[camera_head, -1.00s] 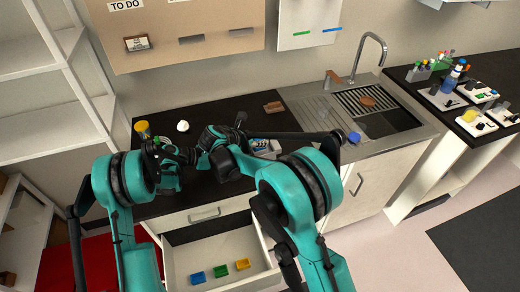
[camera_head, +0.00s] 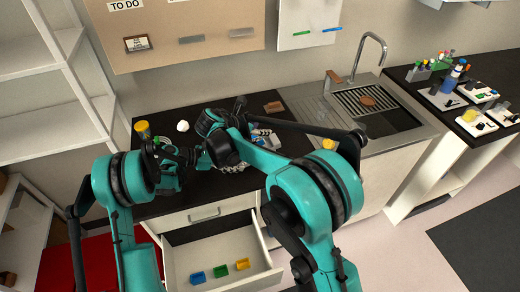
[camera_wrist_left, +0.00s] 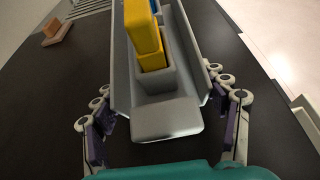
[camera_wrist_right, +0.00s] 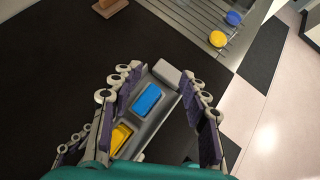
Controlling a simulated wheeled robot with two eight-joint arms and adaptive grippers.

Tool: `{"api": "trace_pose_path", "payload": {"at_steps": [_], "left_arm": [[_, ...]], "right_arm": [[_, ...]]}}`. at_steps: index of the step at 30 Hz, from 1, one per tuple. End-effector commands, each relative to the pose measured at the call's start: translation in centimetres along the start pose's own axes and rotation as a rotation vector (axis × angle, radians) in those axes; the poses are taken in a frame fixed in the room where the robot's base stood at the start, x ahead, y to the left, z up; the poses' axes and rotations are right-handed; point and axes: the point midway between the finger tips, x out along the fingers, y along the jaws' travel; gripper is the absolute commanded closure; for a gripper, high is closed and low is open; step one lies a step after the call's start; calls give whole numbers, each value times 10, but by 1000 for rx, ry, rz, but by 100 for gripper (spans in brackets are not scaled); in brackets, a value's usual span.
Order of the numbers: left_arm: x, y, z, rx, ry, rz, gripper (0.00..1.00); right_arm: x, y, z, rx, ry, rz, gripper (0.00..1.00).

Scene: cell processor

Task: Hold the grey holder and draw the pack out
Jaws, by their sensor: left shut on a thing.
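The grey holder (camera_wrist_left: 155,121) is a long tray with upright walls. In the left wrist view it lies between the fingers of my left gripper (camera_wrist_left: 162,88), which is shut on it. A yellow block (camera_wrist_left: 145,35) stands in a pocket of the holder, with a blue part (camera_wrist_left: 154,5) beyond it. In the right wrist view the holder (camera_wrist_right: 166,73) carries a blue block (camera_wrist_right: 147,99) and a yellow block (camera_wrist_right: 121,137). My right gripper (camera_wrist_right: 161,80) is open, its fingers on either side of the holder around the blue block. I cannot tell which block is the pack.
The sink (camera_head: 385,122) is right of the dark worktop, with a yellow disc (camera_wrist_right: 218,39) and a blue disc (camera_wrist_right: 233,18) near its edge. A brown block (camera_head: 273,107) lies behind the holder. An open drawer (camera_head: 222,262) juts out below with small coloured bins.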

Motion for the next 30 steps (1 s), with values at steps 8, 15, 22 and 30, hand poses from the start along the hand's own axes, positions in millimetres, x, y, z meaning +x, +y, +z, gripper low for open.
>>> {"api": "trace_pose_path", "payload": {"at_steps": [8,15,22,30], "left_arm": [[1,0,2,0,-4,-1,85],[1,0,3,0,-6,-1,85],[1,0,3,0,-6,-1,85],[1,0,3,0,-6,-1,85]], "right_arm": [[-1,1,-2,0,3,2,50],[-30,1,-3,-2,4,4,50],[-81,1,-2,-1,4,3,50],[-116,1,-2,0,3,2,50]]}}
